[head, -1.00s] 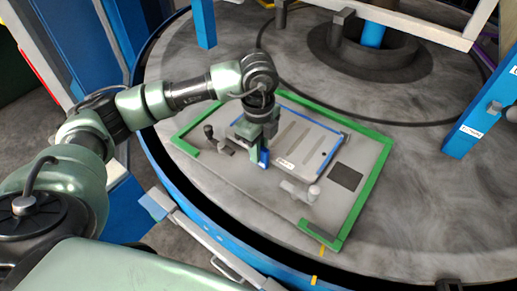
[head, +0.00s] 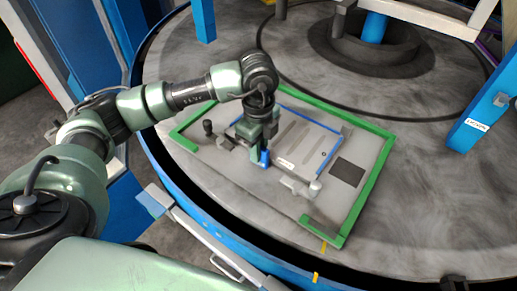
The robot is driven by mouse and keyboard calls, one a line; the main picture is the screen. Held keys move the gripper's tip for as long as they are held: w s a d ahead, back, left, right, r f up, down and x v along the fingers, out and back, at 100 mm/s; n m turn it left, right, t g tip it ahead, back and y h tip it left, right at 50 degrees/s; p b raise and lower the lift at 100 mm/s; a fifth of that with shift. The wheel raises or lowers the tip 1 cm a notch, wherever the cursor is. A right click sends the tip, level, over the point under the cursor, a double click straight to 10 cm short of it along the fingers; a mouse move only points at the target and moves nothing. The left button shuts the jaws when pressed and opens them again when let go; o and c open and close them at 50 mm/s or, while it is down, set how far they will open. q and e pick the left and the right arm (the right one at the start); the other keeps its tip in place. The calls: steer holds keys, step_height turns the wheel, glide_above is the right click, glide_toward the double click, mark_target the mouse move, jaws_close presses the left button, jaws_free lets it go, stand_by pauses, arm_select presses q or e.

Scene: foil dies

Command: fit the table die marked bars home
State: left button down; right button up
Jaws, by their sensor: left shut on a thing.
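The die is a flat grey plate (head: 314,146) with raised bars on top and blue strips along its far and right edges. It lies inside a green-edged frame (head: 362,200) on the round table. My left gripper (head: 264,155) points down at the die's near left edge and is shut on a blue upright piece (head: 264,159) there. My gripper and wrist hide the die's left part. I cannot tell whether the die sits fully down. My right gripper is not in view.
A dark square (head: 347,172) lies to the right.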

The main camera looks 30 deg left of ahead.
arm_select(q)
steer(key=shift+w, duration=0.1)
steer(key=c, duration=1.3)
jaws_free()
steer(key=shift+s+f, duration=0.1)
steer(key=shift+s, duration=0.1)
step_height(320, 180, up, 7)
steer(key=shift+w+f+b, duration=0.1)
steer(key=shift+b, duration=0.85)
steer(key=shift+r, duration=0.6)
